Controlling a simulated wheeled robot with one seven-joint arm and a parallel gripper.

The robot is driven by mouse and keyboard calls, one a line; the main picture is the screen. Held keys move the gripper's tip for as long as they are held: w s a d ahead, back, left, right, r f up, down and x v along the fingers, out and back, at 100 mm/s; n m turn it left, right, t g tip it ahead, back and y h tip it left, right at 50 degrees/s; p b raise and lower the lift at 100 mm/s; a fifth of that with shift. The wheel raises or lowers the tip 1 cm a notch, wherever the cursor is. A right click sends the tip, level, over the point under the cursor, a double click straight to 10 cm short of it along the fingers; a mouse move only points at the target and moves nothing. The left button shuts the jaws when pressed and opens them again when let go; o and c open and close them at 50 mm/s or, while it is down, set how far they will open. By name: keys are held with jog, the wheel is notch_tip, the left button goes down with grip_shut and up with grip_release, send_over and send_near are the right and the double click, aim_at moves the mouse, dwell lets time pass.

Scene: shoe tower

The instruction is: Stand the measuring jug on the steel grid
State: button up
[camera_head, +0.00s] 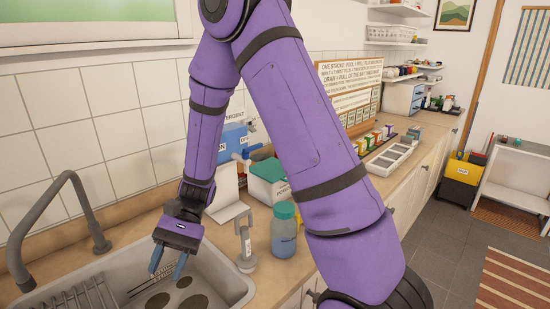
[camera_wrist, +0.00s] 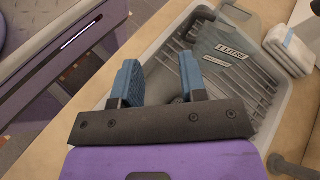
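My gripper (camera_head: 168,262) points down over the grey sink in the head view, with its two blue fingers apart. In the wrist view my gripper (camera_wrist: 160,73) is open, with a grey shape partly behind and between the fingers. A grey piece marked "1 LITRE", seemingly the measuring jug (camera_wrist: 224,50), lies beyond the right finger in the sink; its outline is hard to separate from the grey basin. Steel bars, seemingly the steel grid (camera_head: 72,297), show at the sink's left in the head view. I cannot tell whether the fingers touch the jug.
The sink (camera_head: 232,291) has a curved grey tap (camera_head: 75,190) behind it. A blue-filled bottle with a green lid (camera_head: 284,232), a grey upright fitting (camera_head: 245,247) and a green-lidded box (camera_head: 268,181) stand right of it. A folded white cloth (camera_wrist: 289,48) lies beside the sink.

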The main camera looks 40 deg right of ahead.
jog(key=s+d+r+n+t+h, duration=0.2)
jog(key=s+d+r+t+h, duration=0.1)
jog(key=r, duration=0.4)
jog(key=s+d+r+n+t+h, duration=0.2)
jog(key=s+d+r+t+h, duration=0.2)
jog(key=d+r, duration=0.4)
jog(key=s+d+r+n+t+h, duration=0.2)
jog(key=s+d+r+t+h, duration=0.1)
jog(key=s+d+r+t, duration=0.2)
notch_tip(320, 180, up, 3)
jog(key=shift+s+d+r+t, duration=0.25)
jog(key=shift+s+t, duration=0.25)
jog(key=shift+s, duration=0.5)
jog(key=shift+f, duration=0.1)
